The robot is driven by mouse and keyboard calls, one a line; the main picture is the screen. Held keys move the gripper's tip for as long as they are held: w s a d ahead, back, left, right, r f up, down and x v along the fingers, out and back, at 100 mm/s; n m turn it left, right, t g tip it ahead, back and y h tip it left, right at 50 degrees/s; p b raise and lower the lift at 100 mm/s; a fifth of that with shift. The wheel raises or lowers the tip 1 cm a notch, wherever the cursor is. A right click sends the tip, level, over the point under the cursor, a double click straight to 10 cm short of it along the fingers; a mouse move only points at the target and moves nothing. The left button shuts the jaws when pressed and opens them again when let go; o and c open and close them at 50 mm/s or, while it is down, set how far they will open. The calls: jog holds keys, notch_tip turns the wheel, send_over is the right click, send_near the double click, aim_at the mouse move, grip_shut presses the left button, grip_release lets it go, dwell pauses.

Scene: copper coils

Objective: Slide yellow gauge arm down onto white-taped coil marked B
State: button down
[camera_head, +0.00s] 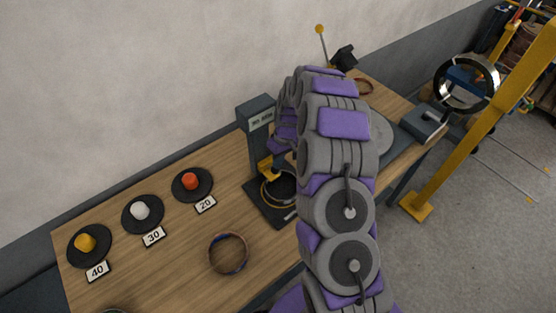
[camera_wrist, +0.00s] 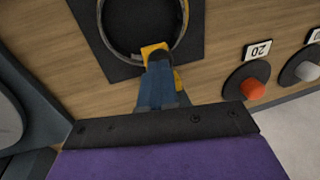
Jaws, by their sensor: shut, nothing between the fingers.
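The yellow gauge arm (camera_head: 267,167) is low on the dark gauge stand (camera_head: 255,125), at the edge of a ring-shaped coil (camera_head: 265,198) on the stand's black base. In the wrist view the yellow part (camera_wrist: 154,49) is at the near edge of the coil (camera_wrist: 184,25). My gripper (camera_wrist: 160,66) is shut, its blue fingers over or against the yellow part; contact cannot be told. My arm hides the gripper's tips in the head view. No white tape or letter B can be made out on the coil.
Another coil (camera_head: 228,254) lies on the wooden table (camera_head: 175,262). Dark discs with yellow, white and orange knobs sit at left by cards 40 (camera_head: 97,271), 30 (camera_head: 153,236) and 20 (camera_head: 205,204). A wall (camera_head: 120,80) runs behind. A yellow post (camera_head: 480,120) stands at right.

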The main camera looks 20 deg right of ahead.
jog(key=d+r+p, duration=0.1)
jog(key=d+r, duration=0.2)
jog(key=r, duration=1)
jog(key=shift+w+d+r, duration=0.2)
jog(key=shift+w+r, duration=0.05)
jog(key=shift+w, duration=0.2)
jog(key=shift+a, duration=0.4)
